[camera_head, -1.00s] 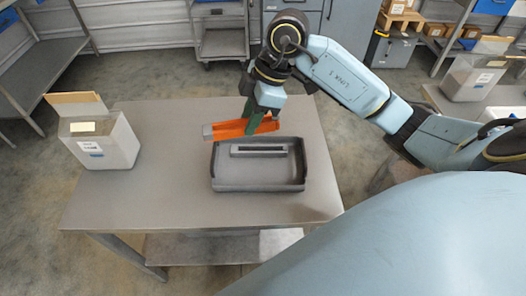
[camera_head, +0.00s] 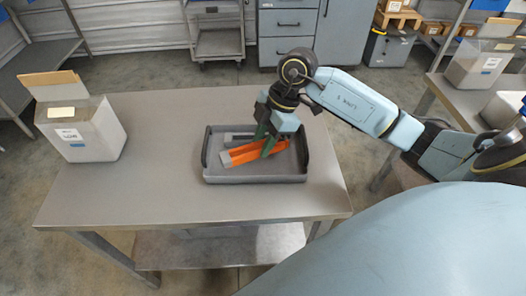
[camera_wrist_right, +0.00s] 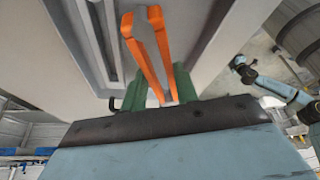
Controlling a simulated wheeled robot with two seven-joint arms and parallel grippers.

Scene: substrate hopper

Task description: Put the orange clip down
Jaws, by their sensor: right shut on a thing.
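The orange clip (camera_head: 240,155) is long, with two orange sides and a grey part at its left end in the head view. My right gripper (camera_head: 268,145) has green fingers and is shut on the clip, over the grey tray (camera_head: 255,179). The clip shows between the fingers in the right wrist view (camera_wrist_right: 147,48), with its two arms pointing away from the gripper (camera_wrist_right: 162,92). Whether the clip touches the tray floor I cannot tell. My left gripper is not in view.
A grey slotted bar (camera_head: 238,135) lies in the tray behind the clip, partly hidden. A light box with an open lid (camera_head: 82,130) stands at the table's left. The table (camera_head: 120,195) is clear between box and tray.

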